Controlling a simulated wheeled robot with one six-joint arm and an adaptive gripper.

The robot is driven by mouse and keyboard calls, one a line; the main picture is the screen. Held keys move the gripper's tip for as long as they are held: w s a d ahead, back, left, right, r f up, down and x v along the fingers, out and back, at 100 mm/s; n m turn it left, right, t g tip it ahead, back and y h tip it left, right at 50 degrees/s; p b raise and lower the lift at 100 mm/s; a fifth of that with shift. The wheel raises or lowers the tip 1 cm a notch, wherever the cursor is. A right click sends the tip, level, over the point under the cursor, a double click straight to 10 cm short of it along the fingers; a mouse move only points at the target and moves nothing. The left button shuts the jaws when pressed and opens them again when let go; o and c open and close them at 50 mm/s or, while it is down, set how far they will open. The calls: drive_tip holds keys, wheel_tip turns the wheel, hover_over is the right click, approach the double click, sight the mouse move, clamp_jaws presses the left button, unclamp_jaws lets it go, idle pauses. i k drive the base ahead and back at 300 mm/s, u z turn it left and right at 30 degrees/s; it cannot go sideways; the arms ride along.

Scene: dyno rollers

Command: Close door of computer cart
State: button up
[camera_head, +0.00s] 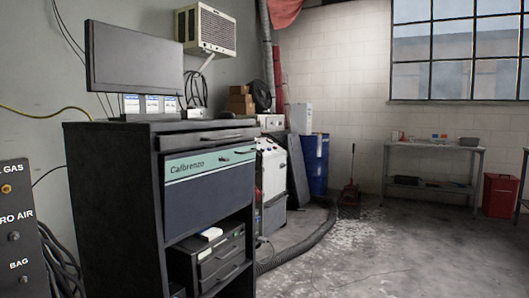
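The computer cart (110,200) is a tall dark cabinet at the left of the head view, with its front angled to the right. A thin drawer front (215,138) is at the top. Below it is a teal strip (205,163) lettered "Calbrenzo" over a dark front panel (210,197). The bottom compartment is open at the front, and a dark unit with drawer-like fronts (220,262) shows inside it. I see no door swung out from the cart and cannot tell which panel is the door. My gripper is not in view.
A monitor (135,58) stands on the cart. A grey panel with fittings (15,230) is at the near left. A hose (300,248) lies on the floor right of the cart. The concrete floor (385,262) at front right is clear. A workbench (435,148) stands at the back.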

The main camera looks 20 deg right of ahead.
sight(197, 187)
drive_tip(key=z, duration=0.25)
drive_tip(key=i, duration=1.2)
drive_tip(key=u, duration=0.15)
